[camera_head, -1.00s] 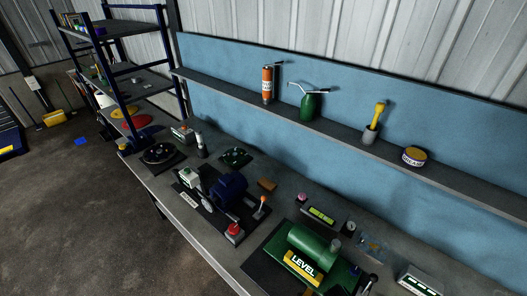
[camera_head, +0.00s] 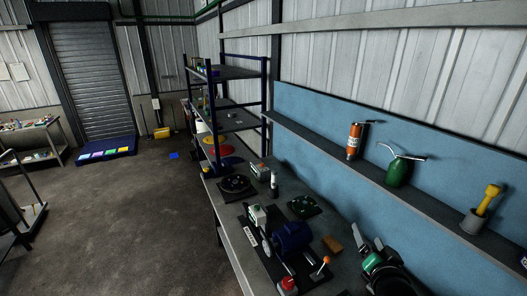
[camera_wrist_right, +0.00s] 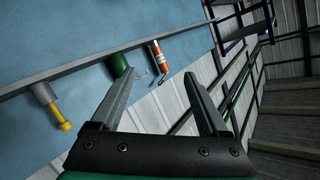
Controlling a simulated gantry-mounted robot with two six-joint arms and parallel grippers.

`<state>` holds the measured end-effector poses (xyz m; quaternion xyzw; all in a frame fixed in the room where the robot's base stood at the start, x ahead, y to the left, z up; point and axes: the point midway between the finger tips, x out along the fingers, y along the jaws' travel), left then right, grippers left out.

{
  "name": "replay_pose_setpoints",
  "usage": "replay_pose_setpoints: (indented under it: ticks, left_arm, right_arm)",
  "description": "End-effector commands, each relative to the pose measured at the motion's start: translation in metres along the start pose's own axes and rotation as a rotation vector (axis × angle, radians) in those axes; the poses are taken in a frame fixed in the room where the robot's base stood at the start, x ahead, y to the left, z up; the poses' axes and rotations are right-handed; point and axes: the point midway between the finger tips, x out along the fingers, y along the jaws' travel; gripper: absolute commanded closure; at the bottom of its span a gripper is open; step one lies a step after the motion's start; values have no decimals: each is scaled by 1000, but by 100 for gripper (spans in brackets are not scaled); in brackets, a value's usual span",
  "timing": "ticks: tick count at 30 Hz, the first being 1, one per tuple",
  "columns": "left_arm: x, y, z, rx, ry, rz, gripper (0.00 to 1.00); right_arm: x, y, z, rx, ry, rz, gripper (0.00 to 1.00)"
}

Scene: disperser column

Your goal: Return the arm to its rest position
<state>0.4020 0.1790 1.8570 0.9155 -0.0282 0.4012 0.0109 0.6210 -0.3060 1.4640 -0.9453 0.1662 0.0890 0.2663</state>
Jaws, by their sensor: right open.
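My right gripper (camera_head: 368,247) is at the lower right of the head view, in front of the blue back panel and above the bench. In the right wrist view its two fingers (camera_wrist_right: 163,77) stand wide apart with nothing between them. The view past them shows the shelf, the panel and the metal wall. My left gripper is not in view in either picture.
The shelf (camera_head: 427,198) carries an orange canister (camera_head: 354,141), a green oil can (camera_head: 398,172) and a grey-and-yellow item (camera_head: 485,207). Open floor (camera_head: 130,215) lies left.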

Motion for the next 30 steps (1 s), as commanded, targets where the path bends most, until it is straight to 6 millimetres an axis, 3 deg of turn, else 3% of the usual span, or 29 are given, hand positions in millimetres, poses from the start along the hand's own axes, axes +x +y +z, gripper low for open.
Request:
replay_pose_setpoints:
  ticks: [1,3,5,9,12,15,18,21,26,30]
  left_arm:
    - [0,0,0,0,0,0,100]
    - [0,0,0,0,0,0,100]
    - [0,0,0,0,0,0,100]
    - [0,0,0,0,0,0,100]
    - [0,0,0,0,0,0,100]
    - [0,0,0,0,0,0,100]
    - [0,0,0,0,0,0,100]
    - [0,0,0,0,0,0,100]
    - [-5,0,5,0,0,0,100]
    - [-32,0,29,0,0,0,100]
  right_arm:
    - [-16,-32,-32,-32,71,-76,22]
    - [-44,-72,-72,-82,170,-174,22]
    - [-73,-103,-105,-125,262,-254,22]
    - [-160,-163,-173,-222,501,-420,22]
    - [-229,-190,-209,-281,677,-512,22]
    - [-287,-204,-232,-323,824,-571,22]
    - [-324,-208,-242,-349,918,-600,22]
    - [-339,-209,-246,-359,959,-611,22]
    - [-338,-206,-240,-361,962,-610,22]
    - [-328,-189,-210,-360,960,-609,22]
